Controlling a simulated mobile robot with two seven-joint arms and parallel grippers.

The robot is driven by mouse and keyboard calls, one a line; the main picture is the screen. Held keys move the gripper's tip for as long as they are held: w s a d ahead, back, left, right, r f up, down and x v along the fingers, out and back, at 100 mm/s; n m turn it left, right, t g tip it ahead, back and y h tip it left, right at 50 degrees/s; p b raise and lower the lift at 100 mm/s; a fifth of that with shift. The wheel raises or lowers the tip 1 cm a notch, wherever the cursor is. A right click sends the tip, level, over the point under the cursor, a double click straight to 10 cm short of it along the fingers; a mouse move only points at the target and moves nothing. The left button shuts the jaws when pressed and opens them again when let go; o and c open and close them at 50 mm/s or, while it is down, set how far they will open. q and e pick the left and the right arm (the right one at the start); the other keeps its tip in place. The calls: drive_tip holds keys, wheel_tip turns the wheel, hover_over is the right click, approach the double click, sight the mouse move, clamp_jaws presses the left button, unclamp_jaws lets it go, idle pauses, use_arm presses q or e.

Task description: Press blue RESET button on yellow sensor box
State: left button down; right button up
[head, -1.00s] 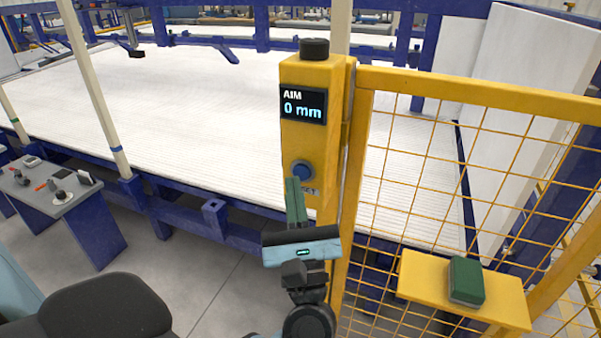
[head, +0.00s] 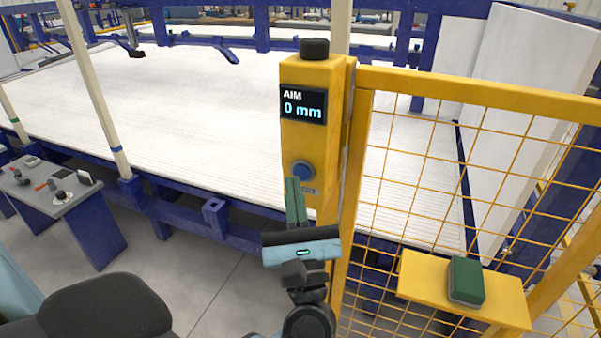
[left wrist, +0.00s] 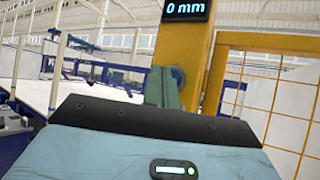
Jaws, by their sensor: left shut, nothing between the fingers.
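The yellow sensor box (head: 320,145) stands upright on a yellow post, with a black cap on top. Its display (head: 303,104) reads "AIM 0 mm". The round blue button (head: 302,171) is on its front face, below the display, with a partly covered label under it. My left gripper (head: 293,182) is shut and empty, its green fingertips just below the button in the head view; I cannot tell whether they touch it. In the left wrist view the blue button (left wrist: 179,76) shows beside the green fingers (left wrist: 161,86), partly hidden by them. My right gripper is not in view.
A yellow mesh fence (head: 440,170) runs right from the post. A yellow shelf (head: 420,285) on it holds a green block (head: 466,280). A white ribbed bed (head: 200,110) in a blue frame lies behind. A grey control desk (head: 50,195) stands at left.

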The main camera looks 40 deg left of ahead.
use_arm(q)
drive_tip(key=shift+w, duration=0.1)
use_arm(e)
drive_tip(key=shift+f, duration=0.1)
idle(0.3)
use_arm(q)
drive_tip(key=shift+w+a, duration=0.1)
drive_tip(key=shift+w, duration=0.25)
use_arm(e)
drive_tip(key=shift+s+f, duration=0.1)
use_arm(q)
drive_tip(key=shift+w+a, duration=0.1)
drive_tip(key=shift+w, duration=0.25)
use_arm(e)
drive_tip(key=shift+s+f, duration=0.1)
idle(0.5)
use_arm(q)
drive_tip(key=shift+s, duration=0.1)
drive_tip(key=shift+s+d+b, duration=0.2)
drive_tip(key=shift+s+b, duration=0.1)
drive_tip(key=shift+s, duration=0.4)
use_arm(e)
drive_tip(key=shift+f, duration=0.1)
